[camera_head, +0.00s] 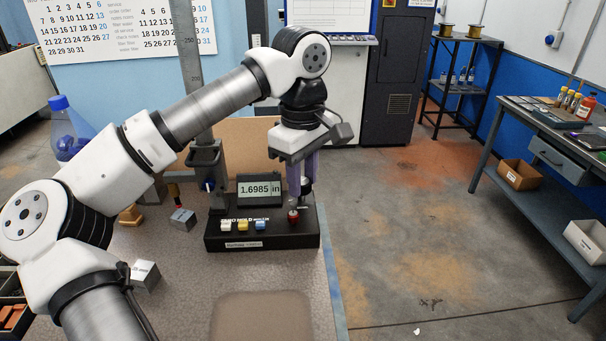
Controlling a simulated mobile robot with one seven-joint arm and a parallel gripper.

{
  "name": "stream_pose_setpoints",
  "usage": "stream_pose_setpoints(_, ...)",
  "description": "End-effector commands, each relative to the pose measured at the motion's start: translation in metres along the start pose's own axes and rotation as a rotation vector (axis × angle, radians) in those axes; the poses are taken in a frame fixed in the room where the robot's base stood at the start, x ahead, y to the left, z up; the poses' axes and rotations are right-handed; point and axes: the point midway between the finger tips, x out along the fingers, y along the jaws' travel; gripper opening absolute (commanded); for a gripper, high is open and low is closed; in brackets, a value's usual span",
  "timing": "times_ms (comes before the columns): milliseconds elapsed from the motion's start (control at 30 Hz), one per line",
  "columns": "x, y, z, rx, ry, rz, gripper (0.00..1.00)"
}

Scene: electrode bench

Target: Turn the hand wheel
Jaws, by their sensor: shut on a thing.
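A height gauge stands on the bench, with a black base (262,235), a tall scale column (190,70) and a display (260,188) reading 1.6985 in. My gripper (302,190) points down over the right end of the base, with its purple fingers closed around a small dark round part. This appears to be the hand wheel (307,187), mostly hidden by the fingers. A small red knob (293,215) shows just below the fingers. White, yellow and blue buttons (243,225) line the base front.
Small metal blocks (182,218) (146,276) lie left of the gauge. A blue-capped bottle (68,125) stands at the back left. A brown mat (262,318) lies in front. Right of the bench is open floor, then a side table (545,125).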

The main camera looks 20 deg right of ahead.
Motion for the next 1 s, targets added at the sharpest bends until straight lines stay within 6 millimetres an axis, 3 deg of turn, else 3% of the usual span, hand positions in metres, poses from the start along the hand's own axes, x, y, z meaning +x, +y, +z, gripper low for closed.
stream_pose_setpoints(500,0.0001,-0.0006,-0.0004,0.317,-0.005,0.0,0.09)
stream_pose_setpoints(1000,-0.0002,-0.0006,-0.0005,0.365,-0.006,0.0,0.09)
